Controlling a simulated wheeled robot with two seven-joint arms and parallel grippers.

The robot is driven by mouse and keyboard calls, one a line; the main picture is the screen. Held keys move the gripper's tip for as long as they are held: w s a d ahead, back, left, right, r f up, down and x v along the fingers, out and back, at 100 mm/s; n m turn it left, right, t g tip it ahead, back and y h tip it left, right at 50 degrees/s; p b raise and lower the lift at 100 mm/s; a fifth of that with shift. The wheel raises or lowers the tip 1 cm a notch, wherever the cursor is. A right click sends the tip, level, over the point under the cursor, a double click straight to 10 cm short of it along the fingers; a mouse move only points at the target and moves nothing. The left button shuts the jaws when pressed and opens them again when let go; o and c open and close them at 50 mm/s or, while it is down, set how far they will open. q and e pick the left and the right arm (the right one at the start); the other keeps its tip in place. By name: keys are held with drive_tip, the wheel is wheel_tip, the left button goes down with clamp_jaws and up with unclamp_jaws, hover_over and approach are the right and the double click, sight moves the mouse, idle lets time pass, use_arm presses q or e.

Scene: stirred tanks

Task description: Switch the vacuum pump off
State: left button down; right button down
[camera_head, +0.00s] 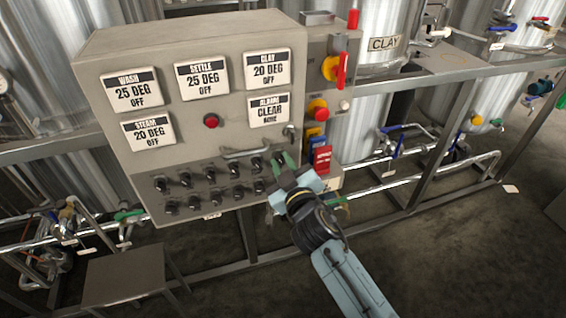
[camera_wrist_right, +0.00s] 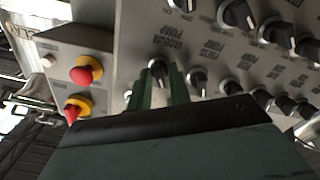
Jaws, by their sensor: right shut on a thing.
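The grey control panel (camera_head: 215,125) carries two rows of black rotary knobs along its lower part. The vacuum pump knob (camera_wrist_right: 157,66) is black with a pale pointer mark, under a label that appears upside down in the right wrist view. My right gripper (camera_head: 283,163) reaches the right end of the knob rows. Its green fingers (camera_wrist_right: 160,84) are shut on the vacuum pump knob, partly covering it. In the head view the gripper hides that knob. My left gripper is not in view.
Beside the panel are a red-handled yellow switch (camera_head: 334,69) and a red mushroom button (camera_head: 318,109). A bar handle (camera_head: 245,152) sticks out just left of my right gripper. Pipes and a steel frame run behind. A small metal stand (camera_head: 126,275) is at lower left.

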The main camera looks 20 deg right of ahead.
idle(0.4)
drive_tip(key=c, duration=1.5)
unclamp_jaws()
drive_tip(key=shift+s, duration=0.1)
drive_tip(key=s, duration=1.3)
drive_tip(key=shift+s+d, duration=0.1)
drive_tip(key=shift+d, duration=0.15)
